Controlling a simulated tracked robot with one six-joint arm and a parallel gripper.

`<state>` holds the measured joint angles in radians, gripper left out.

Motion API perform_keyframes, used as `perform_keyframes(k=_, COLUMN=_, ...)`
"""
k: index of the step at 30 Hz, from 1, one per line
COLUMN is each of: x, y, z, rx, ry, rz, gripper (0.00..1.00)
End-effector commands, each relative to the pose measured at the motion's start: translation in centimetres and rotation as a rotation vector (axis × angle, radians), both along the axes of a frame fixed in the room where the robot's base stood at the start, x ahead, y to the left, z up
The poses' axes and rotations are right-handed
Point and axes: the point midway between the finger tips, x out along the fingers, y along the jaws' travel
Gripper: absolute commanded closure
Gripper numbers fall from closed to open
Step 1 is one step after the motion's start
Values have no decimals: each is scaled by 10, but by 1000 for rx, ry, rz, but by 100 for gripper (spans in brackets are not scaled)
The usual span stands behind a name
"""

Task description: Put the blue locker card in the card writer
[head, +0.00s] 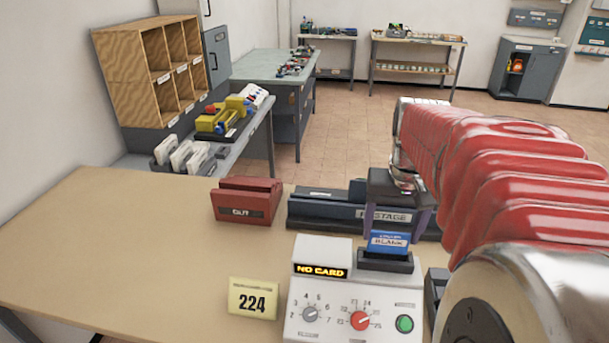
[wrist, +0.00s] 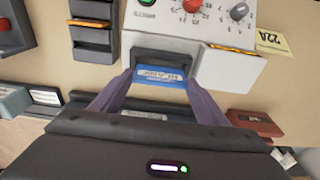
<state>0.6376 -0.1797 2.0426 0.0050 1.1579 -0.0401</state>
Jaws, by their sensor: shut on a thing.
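The blue locker card (head: 388,243), labelled BLANK, is held upright by my gripper (head: 396,226) just above the dark slot of the card writer (head: 320,318). The card also shows in the wrist view (wrist: 160,76), between the two purple fingers of my gripper (wrist: 158,84). The gripper is shut on it. The card's lower edge meets or overlaps the dark slot holder (head: 385,262); I cannot tell how deep it sits. The writer's display reads NO CARD. The writer has two knobs and a green button.
Dark card holders (wrist: 92,40) are beside the writer in the wrist view. The table's left side is clear.

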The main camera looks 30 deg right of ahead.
Motion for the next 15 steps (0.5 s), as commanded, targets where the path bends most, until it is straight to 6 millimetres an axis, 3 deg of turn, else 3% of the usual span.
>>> perform_keyframes(k=15, x=-2, y=0, z=-4, rx=1, ry=1, rz=-1, gripper=53)
